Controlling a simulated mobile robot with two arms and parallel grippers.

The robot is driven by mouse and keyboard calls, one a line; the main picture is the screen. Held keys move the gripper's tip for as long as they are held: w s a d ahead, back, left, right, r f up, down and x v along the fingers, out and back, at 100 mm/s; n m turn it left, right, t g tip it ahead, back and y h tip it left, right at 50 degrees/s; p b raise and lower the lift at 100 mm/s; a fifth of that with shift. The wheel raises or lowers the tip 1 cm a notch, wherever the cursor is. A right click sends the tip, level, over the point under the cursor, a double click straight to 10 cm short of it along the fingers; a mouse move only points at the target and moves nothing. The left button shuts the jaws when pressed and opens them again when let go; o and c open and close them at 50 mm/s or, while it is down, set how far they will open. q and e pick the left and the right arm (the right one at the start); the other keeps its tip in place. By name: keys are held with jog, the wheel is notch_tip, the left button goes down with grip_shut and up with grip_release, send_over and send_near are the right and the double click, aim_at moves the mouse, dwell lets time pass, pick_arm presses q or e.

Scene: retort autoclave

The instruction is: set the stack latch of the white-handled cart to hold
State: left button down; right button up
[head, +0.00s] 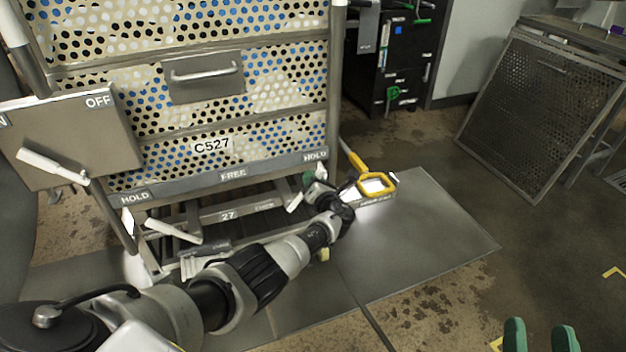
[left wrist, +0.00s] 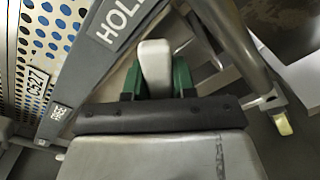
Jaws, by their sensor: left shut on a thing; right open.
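The cart is a perforated stack marked C527 (head: 212,145). A grey strip (head: 233,175) along its lower edge reads HOLD, FREE, HOLD from left to right. My left gripper (head: 312,182) is at the right end of this strip, below the right HOLD mark. In the left wrist view its green fingers are shut on a white lever (left wrist: 156,66), next to the HOLD label (left wrist: 122,20). In the head view the gripper and arm partly hide this lever. My right gripper (head: 541,337) is open and empty at the bottom right, away from the cart.
Another white lever (head: 172,230) is below the left HOLD mark. A box marked OFF (head: 75,135) with a white handle is at the left. A yellow handle (head: 377,185) stands right of my left gripper.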

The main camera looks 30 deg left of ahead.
pick_arm(q)
jog(key=c, duration=1)
grip_release()
jog(key=shift+d+f, duration=0.1)
jog(key=shift+f, duration=0.1)
jog(key=shift+o, duration=0.4)
jog(key=shift+r, duration=0.1)
jog(key=p+v, duration=0.5)
jog(key=v, duration=0.5)
jog(key=shift+s+d, duration=0.25)
jog(key=shift+s, duration=0.05)
pick_arm(e)
jog(key=s+d+f+g+h, duration=0.4)
jog(key=s+f+g, duration=0.6)
jog(key=f+g, duration=0.3)
jog(key=shift+s+d+m+g, duration=0.15)
jog(key=shift+d+m+g, duration=0.25)
jog(key=shift+d+g, duration=0.35)
jog(key=shift+a, duration=0.1)
